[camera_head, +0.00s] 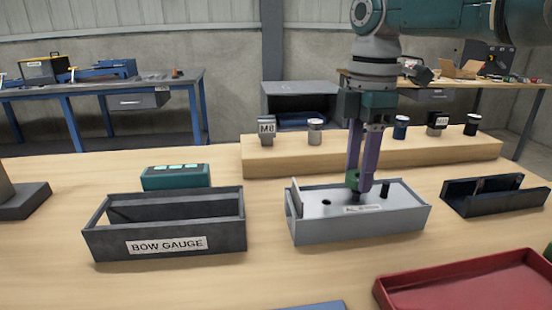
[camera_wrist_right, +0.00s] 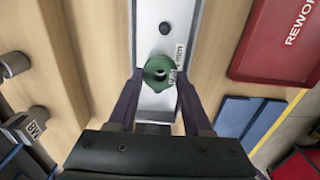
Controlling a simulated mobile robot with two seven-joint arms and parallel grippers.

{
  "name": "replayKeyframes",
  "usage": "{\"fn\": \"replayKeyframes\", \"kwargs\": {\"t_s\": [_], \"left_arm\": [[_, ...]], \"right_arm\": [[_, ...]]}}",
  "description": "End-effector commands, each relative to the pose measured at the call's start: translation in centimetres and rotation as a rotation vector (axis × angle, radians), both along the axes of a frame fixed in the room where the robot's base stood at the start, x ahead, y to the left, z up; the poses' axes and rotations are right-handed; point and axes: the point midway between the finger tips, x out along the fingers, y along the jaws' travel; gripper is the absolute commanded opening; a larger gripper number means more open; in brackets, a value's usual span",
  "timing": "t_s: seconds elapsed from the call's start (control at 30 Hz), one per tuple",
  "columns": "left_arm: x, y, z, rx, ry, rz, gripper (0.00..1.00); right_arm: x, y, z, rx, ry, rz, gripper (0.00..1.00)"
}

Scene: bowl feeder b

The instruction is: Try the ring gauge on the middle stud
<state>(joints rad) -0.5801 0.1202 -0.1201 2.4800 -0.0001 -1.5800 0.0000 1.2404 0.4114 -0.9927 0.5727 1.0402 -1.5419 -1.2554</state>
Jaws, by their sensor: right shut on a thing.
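My right gripper (camera_head: 361,188) points straight down over the grey steel fixture box (camera_head: 360,230) and is shut on the green ring gauge (camera_head: 352,179). In the right wrist view the ring gauge (camera_wrist_right: 157,72) sits between the fingertips, with something dark showing in its hole. The middle stud (camera_head: 356,195) is right under the gripper and mostly hidden. I cannot tell whether the ring is around the stud or just above it. A black stud (camera_head: 385,189) stands to the right, and a low dark stud or hole (camera_head: 326,202) is to the left. My left gripper is not in view.
A dark open box labelled BOW GAUGE (camera_head: 166,246) and a teal box (camera_head: 175,177) stand left. A wooden riser (camera_head: 300,163) with several small blocks and cylinders is behind. A black tray (camera_head: 495,200) and a red tray (camera_head: 460,300) lie right. Bare table separates them.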

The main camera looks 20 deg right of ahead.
Motion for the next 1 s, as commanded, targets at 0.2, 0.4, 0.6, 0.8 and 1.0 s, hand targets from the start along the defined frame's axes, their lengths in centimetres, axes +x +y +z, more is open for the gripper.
{"fn": "replayKeyframes", "kwargs": {"t_s": [0.2, 0.4, 0.6, 0.8, 1.0], "left_arm": [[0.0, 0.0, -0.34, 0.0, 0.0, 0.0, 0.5], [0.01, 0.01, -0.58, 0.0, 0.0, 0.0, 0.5], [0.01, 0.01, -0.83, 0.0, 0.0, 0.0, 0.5], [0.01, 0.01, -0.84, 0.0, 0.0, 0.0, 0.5], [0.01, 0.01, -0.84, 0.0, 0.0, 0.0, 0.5]], "right_arm": [[0.01, 0.03, -0.41, 0.001, 0.0, 0.0, 0.0], [0.01, 0.04, -0.71, 0.001, 0.0, 0.0, 0.0], [0.0, 0.05, -1.01, 0.001, 0.0, 0.001, 0.0], [0.0, 0.04, -1.06, 0.001, 0.0, 0.001, 0.0], [0.0, 0.03, -1.06, 0.001, 0.0, 0.0, 0.0]]}}
